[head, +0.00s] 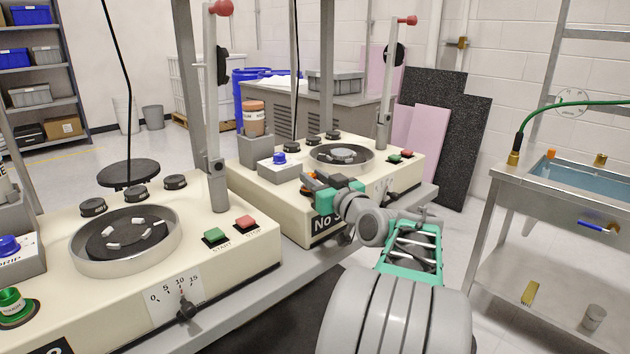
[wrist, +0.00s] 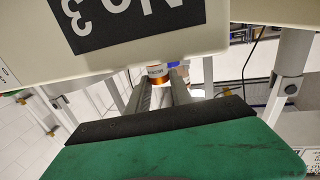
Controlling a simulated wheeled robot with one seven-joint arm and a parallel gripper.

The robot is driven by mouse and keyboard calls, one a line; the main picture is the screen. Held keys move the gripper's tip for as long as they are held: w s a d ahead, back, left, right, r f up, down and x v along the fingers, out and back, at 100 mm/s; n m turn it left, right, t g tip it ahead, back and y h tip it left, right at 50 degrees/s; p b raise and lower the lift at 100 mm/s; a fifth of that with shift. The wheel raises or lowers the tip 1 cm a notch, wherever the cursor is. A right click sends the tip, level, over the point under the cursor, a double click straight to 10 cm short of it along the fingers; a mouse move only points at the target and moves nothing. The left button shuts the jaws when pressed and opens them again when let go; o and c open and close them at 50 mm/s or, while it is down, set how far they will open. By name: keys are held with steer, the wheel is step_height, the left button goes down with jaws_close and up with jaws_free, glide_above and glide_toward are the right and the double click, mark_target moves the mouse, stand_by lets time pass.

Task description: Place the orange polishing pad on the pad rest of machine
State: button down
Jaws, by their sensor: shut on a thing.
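The orange polishing pad (head: 308,178) shows as a small orange patch at the tip of my gripper (head: 319,187), at the front left corner of the machine marked No 3 (head: 280,218). In the wrist view a small orange and white piece (wrist: 157,76) with lettering sits between two grey finger-like bars. My gripper is shut on the pad, just above or beside the machine's top edge; the gap is not clear. The pad rest of this machine is not visible, likely behind my gripper. The nearer machine (head: 245,255) has a green pad (head: 14,302) at its front left.
Machine No 3 carries a round polishing bowl (head: 341,155), a box with a blue knob (head: 278,164), a bottle (head: 254,118) and an upright lever (head: 390,85). A metal sink table (head: 500,235) stands at the right. Floor between is open.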

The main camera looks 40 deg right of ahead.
steer(key=shift+f+b, duration=0.2)
steer(key=shift+b, duration=0.1)
steer(key=c, duration=1.1)
jaws_free()
steer(key=shift+c, duration=0.2)
steer(key=shift+r, duration=0.1)
steer(key=shift+r+p, duration=0.25)
steer(key=shift+p, duration=0.2)
steer(key=s+a, duration=0.2)
steer(key=s, duration=0.9)
steer(key=shift+s+a+f, duration=0.15)
steer(key=shift+s, duration=0.25)
